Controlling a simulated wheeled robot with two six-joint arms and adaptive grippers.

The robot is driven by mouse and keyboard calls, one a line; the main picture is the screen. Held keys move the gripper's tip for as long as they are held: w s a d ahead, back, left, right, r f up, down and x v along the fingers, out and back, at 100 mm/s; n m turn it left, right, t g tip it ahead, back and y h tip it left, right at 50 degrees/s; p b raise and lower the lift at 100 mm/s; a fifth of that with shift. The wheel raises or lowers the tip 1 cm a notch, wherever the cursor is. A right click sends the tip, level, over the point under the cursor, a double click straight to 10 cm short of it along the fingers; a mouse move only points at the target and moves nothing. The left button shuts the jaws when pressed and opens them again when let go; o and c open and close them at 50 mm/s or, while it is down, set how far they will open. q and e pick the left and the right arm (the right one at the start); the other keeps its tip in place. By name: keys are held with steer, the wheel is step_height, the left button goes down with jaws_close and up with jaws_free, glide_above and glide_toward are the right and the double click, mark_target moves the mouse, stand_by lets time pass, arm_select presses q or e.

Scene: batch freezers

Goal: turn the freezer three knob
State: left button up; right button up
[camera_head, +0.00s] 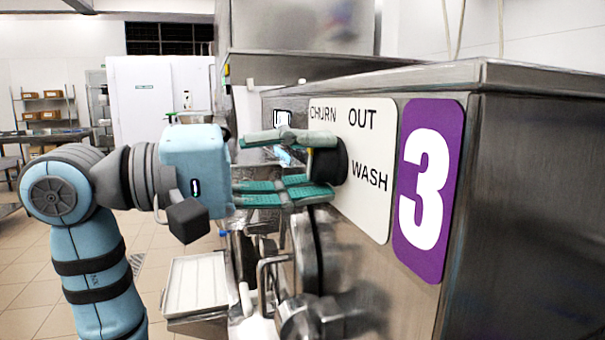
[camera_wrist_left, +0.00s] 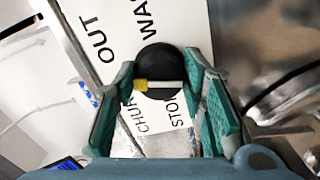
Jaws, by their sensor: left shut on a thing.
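The freezer three knob (camera_head: 342,158) is black and round, on a white label plate (camera_head: 374,206) marked CHURN, OUT and WASH, beside a purple panel (camera_head: 429,190) with a white 3. My left gripper (camera_head: 316,168) has its green fingers closed around the knob from the front. In the left wrist view the knob (camera_wrist_left: 160,58) sits between the fingertips. A pale bar with a yellow end crosses it. The yellow end points left in that view, between the words OUT and CHURN. STOP also shows there. My right gripper is not in view.
The steel freezer body (camera_head: 540,200) fills the right side. Below the knob are a round metal door fitting (camera_head: 306,250) and a handle. A white tray (camera_head: 195,285) stands low at the left. Shelves with boxes (camera_head: 42,105) are far back.

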arm_select(q)
steer(key=m+b, duration=0.1)
steer(key=m, duration=0.2)
steer(key=shift+f+m, duration=0.15)
steer(key=shift+m, duration=0.15)
steer(key=m, duration=0.3)
steer(key=shift+m, duration=0.3)
steer(key=m, duration=0.2)
steer(key=shift+w+f+m+b, duration=0.1)
steer(key=shift+m+b, duration=0.2)
steer(key=shift+b, duration=0.1)
steer(key=shift+m, duration=1.6)
steer(key=o, duration=1.1)
